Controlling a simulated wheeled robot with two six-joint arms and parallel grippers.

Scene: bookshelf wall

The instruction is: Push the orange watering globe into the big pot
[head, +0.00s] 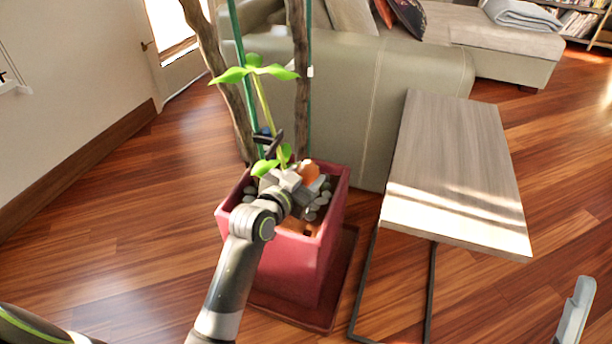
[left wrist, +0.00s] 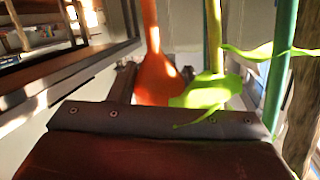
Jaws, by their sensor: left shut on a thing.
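The orange watering globe (head: 309,172) shows over the big red pot (head: 285,262), partly hidden by my left gripper (head: 298,182). In the left wrist view the globe (left wrist: 157,72) has a rounded orange bulb and a narrower neck running up out of the picture. My left gripper is shut on the globe, within the pot's opening as seen from the head. How deep the globe's tip sits is hidden. Part of my right gripper (head: 576,315) shows at the lower right edge of the head view, far from the pot; its jaw opening does not show.
A green-leaved plant (head: 259,88) stands in the pot beside my gripper, with thick wooden stems and green stakes. Grey stones (head: 313,213) lie in the pot. A wooden side table (head: 455,165) stands to the right, a sofa (head: 413,68) behind. Floor at left is clear.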

